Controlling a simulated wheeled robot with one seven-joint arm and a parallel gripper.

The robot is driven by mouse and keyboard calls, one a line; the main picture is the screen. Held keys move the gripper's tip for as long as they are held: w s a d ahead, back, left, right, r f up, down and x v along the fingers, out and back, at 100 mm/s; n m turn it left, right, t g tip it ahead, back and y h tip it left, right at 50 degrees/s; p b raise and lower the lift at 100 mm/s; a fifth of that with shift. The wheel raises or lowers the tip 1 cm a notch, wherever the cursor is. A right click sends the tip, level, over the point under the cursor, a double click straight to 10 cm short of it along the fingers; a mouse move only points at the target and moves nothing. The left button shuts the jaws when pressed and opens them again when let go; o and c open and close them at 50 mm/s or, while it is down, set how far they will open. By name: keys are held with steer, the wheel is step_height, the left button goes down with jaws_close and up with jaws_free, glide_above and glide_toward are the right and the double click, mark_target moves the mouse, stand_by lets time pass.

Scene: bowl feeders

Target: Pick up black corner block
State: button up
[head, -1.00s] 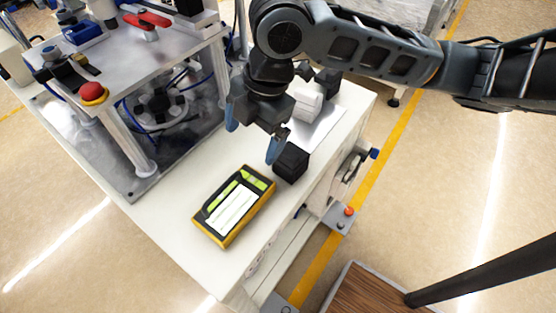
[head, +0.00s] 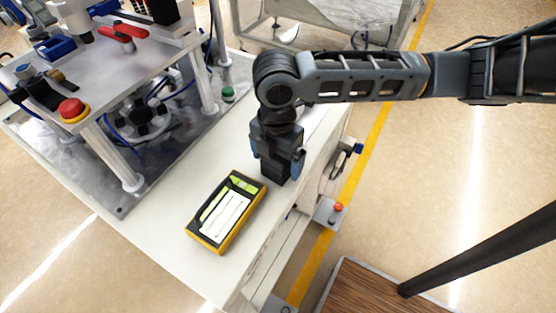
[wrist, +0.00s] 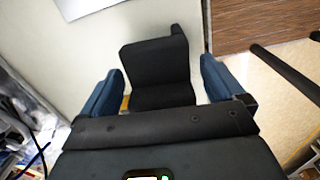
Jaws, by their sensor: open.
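The black corner block (head: 275,172) stands on the white bench top, below my gripper (head: 277,160) in the head view. In the wrist view the block (wrist: 155,62) sits between the two blue fingers of my gripper (wrist: 161,75), with a small raised lip at one corner. My gripper is open, with a finger on each side of the block and visible gaps on both sides. The gripper body hides the block's upper part in the head view, so contact cannot be told there.
A yellow and black meter (head: 227,212) lies on the bench (head: 165,228) just left of the block. A metal fixture with a red button (head: 72,109) stands further left. The bench's right edge is close to the block. A wood-topped surface (head: 365,290) is at the lower right.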

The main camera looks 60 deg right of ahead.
steer(key=shift+c, duration=0.3)
steer(key=c, duration=1)
steer(key=shift+o, duration=0.2)
